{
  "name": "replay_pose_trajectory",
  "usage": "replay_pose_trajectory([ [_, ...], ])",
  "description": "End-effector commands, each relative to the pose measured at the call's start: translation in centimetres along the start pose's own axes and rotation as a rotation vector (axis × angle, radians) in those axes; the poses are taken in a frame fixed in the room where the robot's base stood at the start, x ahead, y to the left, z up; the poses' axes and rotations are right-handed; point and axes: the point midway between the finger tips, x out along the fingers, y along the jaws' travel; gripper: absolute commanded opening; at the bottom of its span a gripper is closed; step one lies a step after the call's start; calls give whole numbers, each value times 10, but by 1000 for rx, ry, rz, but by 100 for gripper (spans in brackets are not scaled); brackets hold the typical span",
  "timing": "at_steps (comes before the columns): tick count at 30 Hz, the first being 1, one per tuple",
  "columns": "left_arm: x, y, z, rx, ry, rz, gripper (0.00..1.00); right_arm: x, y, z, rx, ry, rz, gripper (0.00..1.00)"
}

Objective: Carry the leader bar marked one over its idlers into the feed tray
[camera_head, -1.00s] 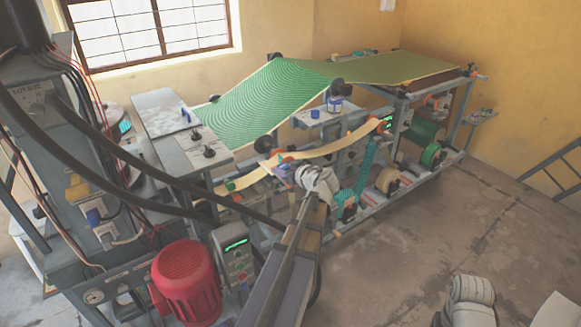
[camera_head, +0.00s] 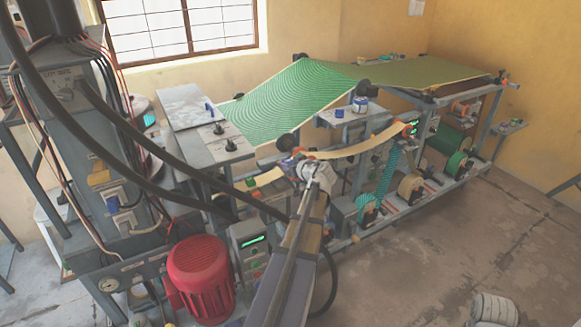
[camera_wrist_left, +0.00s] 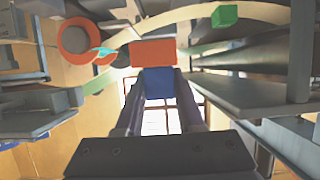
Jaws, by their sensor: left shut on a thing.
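My left gripper (camera_head: 301,160) reaches in to the front of the press, at the cream web (camera_head: 365,148). In the left wrist view its fingers (camera_wrist_left: 160,88) are shut on a blue block (camera_wrist_left: 160,82). An orange-red block (camera_wrist_left: 153,52) lies just beyond and seems joined to it; this may be the leader bar, but no mark is readable. The cream web also arcs across the top of the wrist view (camera_wrist_left: 180,17). A green block (camera_wrist_left: 224,16) shows at the web. In the head view the gripper's hand hides most of the held piece. My right gripper is out of view.
An orange ring-shaped roller end (camera_wrist_left: 80,40) is close at the left of the wrist view. A red motor (camera_head: 200,275) and a control box (camera_head: 250,245) stand left of my arm. Green patterned web (camera_head: 300,95) slopes above.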

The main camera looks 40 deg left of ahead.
Motion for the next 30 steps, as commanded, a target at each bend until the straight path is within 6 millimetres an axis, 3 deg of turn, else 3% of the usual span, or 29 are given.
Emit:
replay_pose_trajectory([
  [28,93,0,0,0,0,-1,0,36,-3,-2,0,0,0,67],
  [30,96,0,9,0,0,0,0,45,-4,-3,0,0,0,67],
])
